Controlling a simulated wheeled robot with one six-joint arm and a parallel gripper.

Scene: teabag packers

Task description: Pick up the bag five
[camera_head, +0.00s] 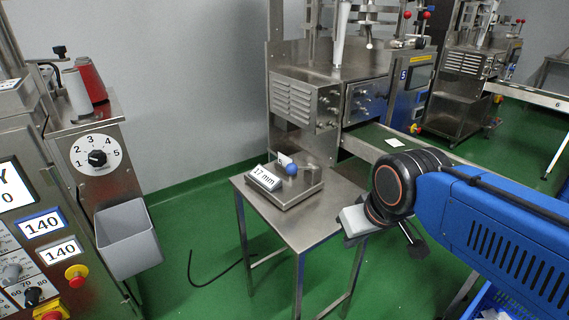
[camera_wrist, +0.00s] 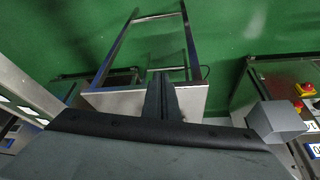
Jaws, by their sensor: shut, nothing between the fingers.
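In the head view my wrist is in front of the conveyor's near side, to the right of the small steel table, and apart from the bag. The bag is not visible in the wrist view.
A steel table (camera_head: 291,236) holds a gauge with a "17 mm" sign (camera_head: 264,178) and a blue ball. A grey bin (camera_head: 128,240) hangs on the control panel at left. Machine five (camera_head: 325,95) stands behind.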

